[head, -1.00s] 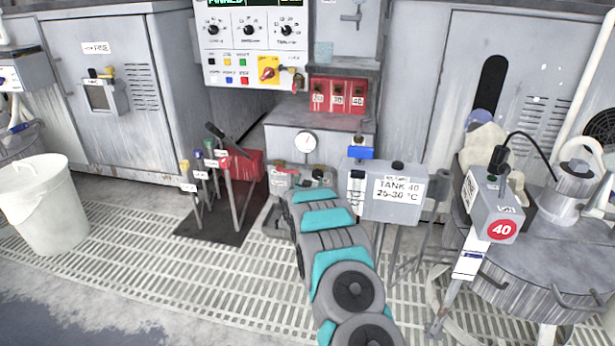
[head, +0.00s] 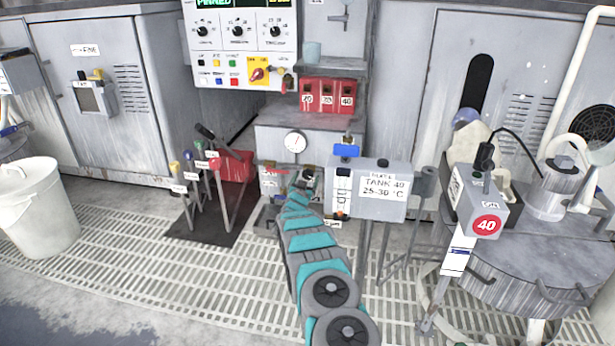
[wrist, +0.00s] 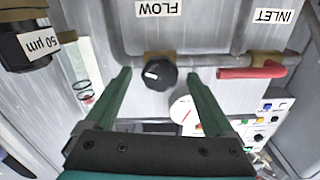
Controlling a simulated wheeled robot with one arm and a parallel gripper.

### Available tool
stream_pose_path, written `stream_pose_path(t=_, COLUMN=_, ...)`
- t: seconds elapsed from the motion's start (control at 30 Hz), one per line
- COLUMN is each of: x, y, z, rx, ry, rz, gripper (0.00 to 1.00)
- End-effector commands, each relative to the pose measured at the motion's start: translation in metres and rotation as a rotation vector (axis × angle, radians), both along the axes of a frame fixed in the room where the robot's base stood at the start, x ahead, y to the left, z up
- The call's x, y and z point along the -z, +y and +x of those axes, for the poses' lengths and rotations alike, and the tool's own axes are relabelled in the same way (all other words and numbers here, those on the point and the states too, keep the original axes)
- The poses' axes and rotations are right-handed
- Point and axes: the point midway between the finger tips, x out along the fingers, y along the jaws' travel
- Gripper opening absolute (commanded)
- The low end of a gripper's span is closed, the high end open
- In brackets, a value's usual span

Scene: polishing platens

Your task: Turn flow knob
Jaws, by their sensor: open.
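The flow knob (wrist: 161,72), black and round with a white pointer mark, sits on a grey pipe in the wrist view, by an upside-down FLOW label (wrist: 158,7). My gripper (wrist: 159,75) is open. Its two green fingers appear on either side of the knob, with a gap on each side and no visible contact. I cannot tell how far the knob is beyond the fingertips. In the head view, my gripper (head: 303,182) is at the pipework below the gauge, and I cannot make out the knob there.
A red INLET lever (wrist: 251,72) is close to the right finger in the wrist view. A black 50 µm filter (wrist: 28,43) is at the left. In the head view, the TANK 40 box (head: 381,204) and blue-topped flow tube (head: 343,191) stand just right of my gripper.

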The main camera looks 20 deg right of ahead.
Motion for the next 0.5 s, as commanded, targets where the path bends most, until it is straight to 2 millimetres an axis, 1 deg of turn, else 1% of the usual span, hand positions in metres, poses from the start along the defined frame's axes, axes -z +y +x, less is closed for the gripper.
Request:
stream_pose_path(t=0.2, x=-0.001, y=-0.009, z=0.013, rx=0.003, ry=-0.004, rz=0.001, gripper=0.89)
stream_pose_path(t=0.33, x=0.001, y=-0.012, z=0.017, rx=0.003, ry=0.001, rz=0.002, gripper=0.89)
stream_pose_path(t=0.5, x=-0.001, y=-0.014, z=0.020, rx=0.002, ry=-0.002, rz=-0.002, gripper=0.89)
